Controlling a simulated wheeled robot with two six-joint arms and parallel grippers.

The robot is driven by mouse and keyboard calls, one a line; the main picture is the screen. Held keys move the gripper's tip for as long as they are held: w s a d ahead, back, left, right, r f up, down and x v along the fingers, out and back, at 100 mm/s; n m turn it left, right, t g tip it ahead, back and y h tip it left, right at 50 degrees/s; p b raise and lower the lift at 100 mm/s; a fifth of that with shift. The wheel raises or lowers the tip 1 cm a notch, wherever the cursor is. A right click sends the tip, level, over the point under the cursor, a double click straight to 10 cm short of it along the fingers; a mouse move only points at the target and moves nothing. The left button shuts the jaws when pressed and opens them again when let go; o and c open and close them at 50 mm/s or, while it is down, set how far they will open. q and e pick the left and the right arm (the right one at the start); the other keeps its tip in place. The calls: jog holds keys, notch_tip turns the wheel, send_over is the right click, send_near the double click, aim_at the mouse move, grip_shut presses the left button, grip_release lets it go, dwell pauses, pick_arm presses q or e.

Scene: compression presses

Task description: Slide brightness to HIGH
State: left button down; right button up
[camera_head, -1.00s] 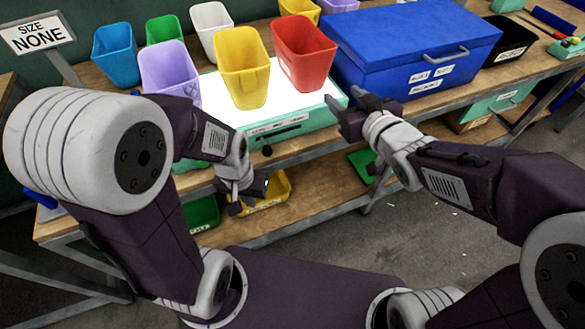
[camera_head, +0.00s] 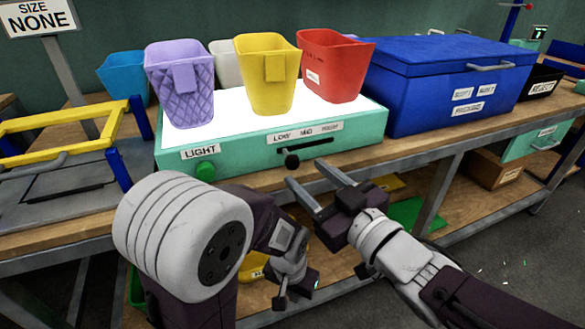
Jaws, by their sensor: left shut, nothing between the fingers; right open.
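The light box (camera_head: 237,150) is a teal case with a bright white top on the bench. Its front has a dark slot (camera_head: 318,146) under LOW, MID and HIGH labels (camera_head: 306,132). The black slider knob (camera_head: 291,161) is at the left part of the slot, below LOW. My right gripper (camera_head: 305,171) is open, its two fingers pointing at the box front just below and right of the knob. I cannot tell whether a finger touches it. My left gripper (camera_head: 297,291) is shut and empty, lower down in front of the bench edge.
Purple (camera_head: 181,95), yellow (camera_head: 266,82) and red (camera_head: 333,72) bins stand on the light box. A green knob (camera_head: 205,171) is by the LIGHT label. A blue lidded box (camera_head: 420,100) is at the right, a yellow-framed fixture (camera_head: 62,130) at the left.

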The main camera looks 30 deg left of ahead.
aim_at(296, 167)
jog(key=x, duration=0.2)
jog(key=b+x, duration=0.1)
jog(key=x, duration=0.2)
jog(key=shift+w+a+f, duration=0.1)
jog(key=shift+a+f, duration=0.05)
jog(key=shift+f, duration=0.05)
jog(key=shift+w+a+r, duration=0.15)
jog(key=shift+w+a, duration=0.2)
jog(key=shift+a, duration=0.2)
grip_shut()
dwell(0.6)
